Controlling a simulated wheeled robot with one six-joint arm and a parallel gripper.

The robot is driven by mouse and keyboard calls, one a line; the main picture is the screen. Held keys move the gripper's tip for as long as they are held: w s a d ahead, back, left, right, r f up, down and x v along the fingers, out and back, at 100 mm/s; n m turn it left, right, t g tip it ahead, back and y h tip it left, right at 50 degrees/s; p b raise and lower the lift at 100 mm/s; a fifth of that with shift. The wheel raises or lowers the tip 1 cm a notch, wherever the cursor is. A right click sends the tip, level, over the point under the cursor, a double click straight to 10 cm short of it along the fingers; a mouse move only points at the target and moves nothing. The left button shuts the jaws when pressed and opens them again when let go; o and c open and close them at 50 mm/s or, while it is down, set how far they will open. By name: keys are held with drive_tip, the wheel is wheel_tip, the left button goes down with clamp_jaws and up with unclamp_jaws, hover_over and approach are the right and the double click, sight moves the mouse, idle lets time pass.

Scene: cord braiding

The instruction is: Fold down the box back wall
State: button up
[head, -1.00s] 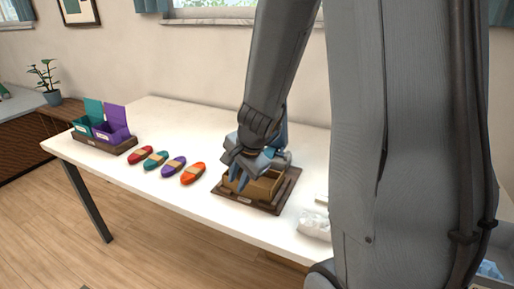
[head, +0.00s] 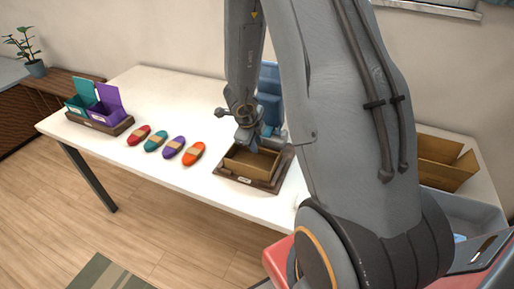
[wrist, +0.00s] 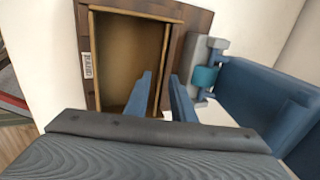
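The open tan cardboard box (head: 243,164) sits in a dark brown tray (head: 240,181) on the white table. It also shows in the wrist view (wrist: 128,60), empty inside, with the tray's label (wrist: 86,65) on the left. The back wall (wrist: 164,62) runs along the box's right side there and looks upright. My gripper (head: 260,146) is over the back of the box. In the wrist view its two blue fingers (wrist: 160,95) are apart, one over the inside and one near the outer side of the back wall. Contact cannot be told.
A blue structure (head: 270,92) stands behind the box, close to my gripper. Red, teal, purple and orange cord bundles (head: 174,148) lie left of the tray. Teal and purple boxes (head: 104,103) stand at the far left. Another open tan box (head: 440,165) is at the right.

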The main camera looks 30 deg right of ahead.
drive_tip(key=shift+b+x, duration=0.3)
drive_tip(key=shift+x, duration=1.6)
clamp_jaws()
